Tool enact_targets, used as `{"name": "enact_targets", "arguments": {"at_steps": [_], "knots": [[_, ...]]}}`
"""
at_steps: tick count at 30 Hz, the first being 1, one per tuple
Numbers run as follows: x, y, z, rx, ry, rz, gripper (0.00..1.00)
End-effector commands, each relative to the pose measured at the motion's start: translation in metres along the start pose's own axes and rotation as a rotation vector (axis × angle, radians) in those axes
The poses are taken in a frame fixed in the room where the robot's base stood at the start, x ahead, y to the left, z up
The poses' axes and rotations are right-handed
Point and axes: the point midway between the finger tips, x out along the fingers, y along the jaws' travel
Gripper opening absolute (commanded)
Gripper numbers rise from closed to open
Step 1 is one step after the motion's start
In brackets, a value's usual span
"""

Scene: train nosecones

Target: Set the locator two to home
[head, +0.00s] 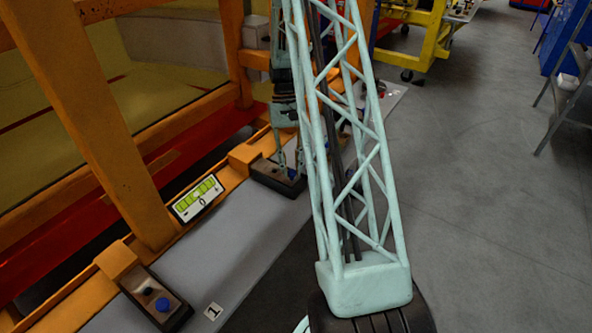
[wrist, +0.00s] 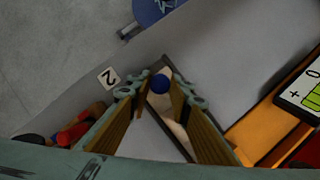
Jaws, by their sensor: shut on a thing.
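Locator two's control box (head: 266,177) sits on the grey ledge beside the orange frame, largely hidden by my gripper and arm. In the wrist view the label "2" (wrist: 108,77) lies on the ledge near it. The blue knob (wrist: 160,83) shows between my fingertips; it also shows in the head view (head: 292,173). My gripper (head: 289,163) points down over the box, shut on the blue knob, with one finger on each side; it fills the lower wrist view (wrist: 160,96). Finger contact with the knob is hard to see.
A gauge (head: 198,198) marked 0 with green bars stands on the ledge. Red and blue items (wrist: 75,128) lie beside my gripper.

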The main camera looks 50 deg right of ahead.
Motion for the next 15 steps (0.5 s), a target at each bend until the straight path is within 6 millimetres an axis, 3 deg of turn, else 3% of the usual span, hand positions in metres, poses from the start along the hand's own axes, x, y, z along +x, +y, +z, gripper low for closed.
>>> {"name": "enact_targets", "arguments": {"at_steps": [5, 6, 10, 15], "knots": [[-0.0022, -0.0019, -0.0031, 0.000, 0.008, -0.001, 0.00], [-0.0024, -0.0020, -0.0032, 0.000, 0.008, -0.001, 0.20], [-0.0021, -0.0016, -0.0028, 0.000, 0.007, -0.001, 0.32], [-0.0016, -0.0011, -0.0021, 0.000, 0.006, -0.001, 0.32]]}}
